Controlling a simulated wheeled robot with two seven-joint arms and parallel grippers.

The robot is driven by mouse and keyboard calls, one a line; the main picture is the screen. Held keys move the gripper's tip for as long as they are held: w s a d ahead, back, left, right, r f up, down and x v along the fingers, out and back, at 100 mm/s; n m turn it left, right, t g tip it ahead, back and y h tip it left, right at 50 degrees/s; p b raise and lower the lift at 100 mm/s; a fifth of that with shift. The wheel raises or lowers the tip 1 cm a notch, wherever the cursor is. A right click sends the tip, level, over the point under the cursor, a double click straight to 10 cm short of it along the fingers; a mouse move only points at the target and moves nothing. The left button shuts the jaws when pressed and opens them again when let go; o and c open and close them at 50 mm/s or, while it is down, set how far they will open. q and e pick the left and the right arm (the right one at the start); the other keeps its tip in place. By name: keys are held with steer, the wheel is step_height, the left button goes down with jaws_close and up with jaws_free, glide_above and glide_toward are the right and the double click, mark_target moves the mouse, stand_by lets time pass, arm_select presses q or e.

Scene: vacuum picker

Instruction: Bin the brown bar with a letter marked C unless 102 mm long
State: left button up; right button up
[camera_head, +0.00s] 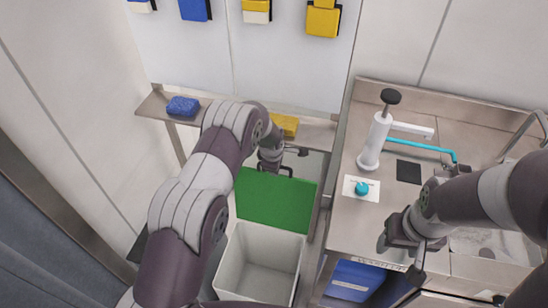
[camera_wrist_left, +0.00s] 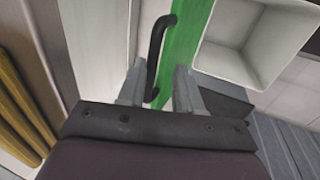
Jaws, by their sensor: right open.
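I cannot make out a brown bar or a letter C in either view. A pale open bin (camera_head: 233,262) stands at the lower middle of the head view, with a green panel (camera_head: 275,203) behind it. The bin also shows at the upper right of the left wrist view (camera_wrist_left: 222,62) and looks empty. My left gripper (camera_wrist_left: 158,78) has its fingers apart, with a black bar handle (camera_wrist_left: 160,42) reaching between them; I cannot tell if they touch it. My right gripper (camera_head: 402,260) is open and empty at the front edge of the steel counter (camera_head: 345,222).
A white pump (camera_head: 377,142) with a black knob and a teal tube stands on the counter, beside a white card (camera_head: 352,194) with a teal piece and a black square (camera_head: 408,172). A blue sponge (camera_head: 183,106) and a yellow sponge (camera_head: 286,124) lie on the shelf. A blue box (camera_head: 352,282) sits below the counter.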

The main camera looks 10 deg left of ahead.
arm_select(q)
steer(key=b+v, duration=0.1)
steer(key=v, duration=0.9)
steer(key=shift+b, duration=0.3)
steer(key=shift+w, duration=0.1)
